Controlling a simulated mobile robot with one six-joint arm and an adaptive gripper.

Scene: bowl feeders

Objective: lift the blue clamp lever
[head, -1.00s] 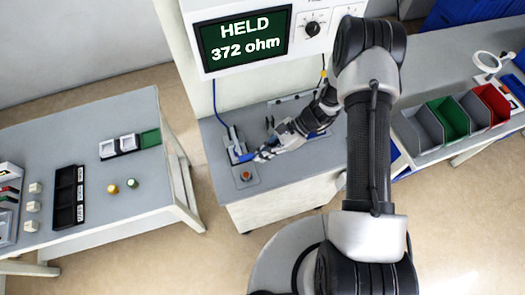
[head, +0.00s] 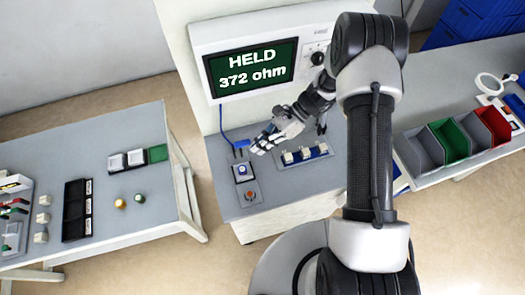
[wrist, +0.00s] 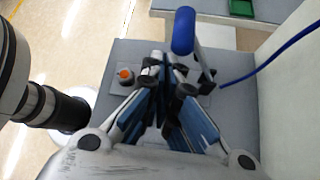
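The blue clamp lever (wrist: 183,30) shows in the wrist view as a blue handle on a grey arm that runs down to a dark pivot. My gripper (wrist: 163,62) is just to the left of the lever's arm in the wrist view, apart from the handle. Its fingers come together at the tips with nothing visible between them. In the head view my gripper (head: 258,145) hangs above and to the right of the fixture.
An orange button (wrist: 125,74) sits beside the clamp; a blue cable (head: 226,138) runs behind it. A block with several pale pieces (head: 304,154) is to the right. The display (head: 252,70) reads "HELD 372 ohm". A side table (head: 140,222) stands left, bins (head: 450,140) right.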

